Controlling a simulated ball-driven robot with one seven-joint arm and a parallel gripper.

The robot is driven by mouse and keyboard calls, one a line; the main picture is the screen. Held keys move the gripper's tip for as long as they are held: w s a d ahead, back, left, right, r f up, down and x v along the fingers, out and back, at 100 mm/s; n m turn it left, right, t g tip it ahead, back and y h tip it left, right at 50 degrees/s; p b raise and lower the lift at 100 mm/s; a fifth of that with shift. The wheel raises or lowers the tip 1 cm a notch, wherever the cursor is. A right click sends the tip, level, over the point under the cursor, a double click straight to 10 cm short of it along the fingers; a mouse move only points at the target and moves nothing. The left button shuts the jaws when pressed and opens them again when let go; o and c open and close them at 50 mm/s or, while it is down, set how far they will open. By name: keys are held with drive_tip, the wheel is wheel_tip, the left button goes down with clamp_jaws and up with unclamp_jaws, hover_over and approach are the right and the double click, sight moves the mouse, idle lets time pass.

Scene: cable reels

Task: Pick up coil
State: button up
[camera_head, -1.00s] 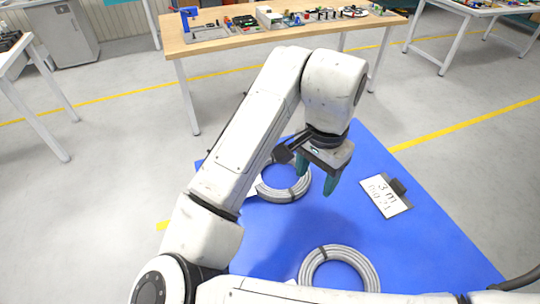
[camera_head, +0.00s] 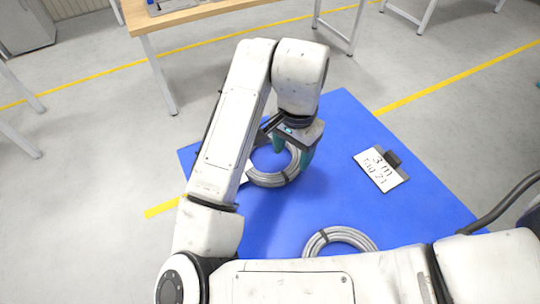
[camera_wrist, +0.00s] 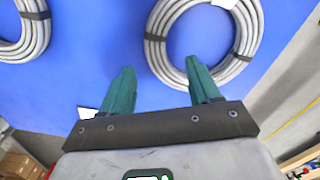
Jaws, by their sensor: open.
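A grey coil (camera_head: 270,178) with dark ties lies on the blue mat (camera_head: 400,240), partly hidden behind my gripper and arm. It also shows in the wrist view (camera_wrist: 155,50), ahead of my fingers. A second grey coil (camera_head: 342,236) lies nearer on the mat, partly hidden by my arm; in the wrist view another coil (camera_wrist: 38,38) is cut off at the upper left. My gripper (camera_head: 294,148) is open and empty, with its green fingers pointing down over the far coil. In the wrist view its fingertips (camera_wrist: 157,64) are apart, the right one overlapping the coil's near edge in the picture.
A clipboard with a white card reading "3 m" (camera_head: 380,170) lies on the mat's right side. A wooden table (camera_head: 200,12) stands beyond the mat, with grey floor between. A dark cable (camera_head: 505,203) curves at the right edge.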

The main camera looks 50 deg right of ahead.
sight(292, 168)
drive_tip(key=shift+s+f+p, duration=0.15)
drive_tip(key=shift+f+p, duration=0.1)
drive_tip(key=shift+f, duration=1.1)
drive_tip(key=shift+s+f+p, duration=0.1)
drive_tip(key=shift+f+p, duration=0.1)
drive_tip(key=shift+f, duration=1.15)
drive_tip(key=shift+c, duration=0.2)
clamp_jaws()
